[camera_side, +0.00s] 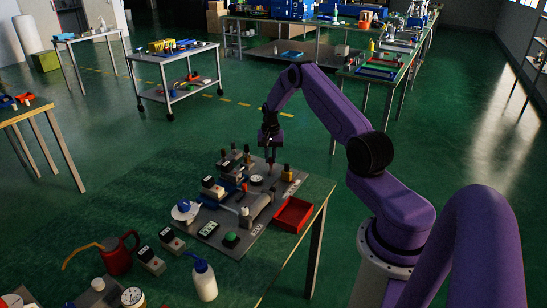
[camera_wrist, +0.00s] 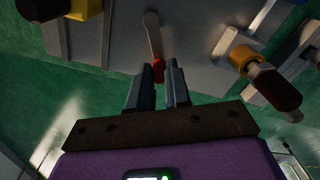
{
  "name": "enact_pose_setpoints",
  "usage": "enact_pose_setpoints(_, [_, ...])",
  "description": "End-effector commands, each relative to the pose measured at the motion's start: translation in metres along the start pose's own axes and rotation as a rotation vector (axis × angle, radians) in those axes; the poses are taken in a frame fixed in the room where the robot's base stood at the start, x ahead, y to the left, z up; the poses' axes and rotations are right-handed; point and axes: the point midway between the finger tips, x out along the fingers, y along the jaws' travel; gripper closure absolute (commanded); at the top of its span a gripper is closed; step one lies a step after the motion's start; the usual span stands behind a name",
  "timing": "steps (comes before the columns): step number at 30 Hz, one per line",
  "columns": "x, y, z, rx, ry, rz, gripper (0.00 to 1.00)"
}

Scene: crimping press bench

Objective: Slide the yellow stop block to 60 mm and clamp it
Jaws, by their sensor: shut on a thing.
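My gripper (camera_wrist: 160,72) is shut on the red end (camera_wrist: 158,71) of a grey lever (camera_wrist: 152,35), which lies between the fingertips in the wrist view. In the side view my gripper (camera_side: 271,163) points down at the far end of the grey bench fixture. A yellow piece (camera_wrist: 84,10) shows at the top left of the wrist view, beside a black knob; it is cut by the frame edge, and I cannot tell whether it is the stop block. No scale can be read, so the 60 mm position is not visible.
A brass-yellow fitting (camera_side: 287,173) stands just right of my gripper; a yellow fitting with a dark brown handle (camera_wrist: 275,88) shows right in the wrist view. A red tray (camera_side: 293,215) sits at the bench's right edge. A white-and-blue bottle (camera_side: 204,281) and red oil can (camera_side: 117,256) stand nearer.

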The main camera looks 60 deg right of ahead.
Motion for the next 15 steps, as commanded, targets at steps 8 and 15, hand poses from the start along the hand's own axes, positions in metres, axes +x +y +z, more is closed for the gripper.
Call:
enact_pose_setpoints(8, [0.0006, -0.0075, 0.0005, -0.145, 0.001, 0.000, 1.00])
enact_pose_setpoints(15, [0.0006, -0.0096, 0.0009, -0.197, 0.001, 0.000, 1.00])
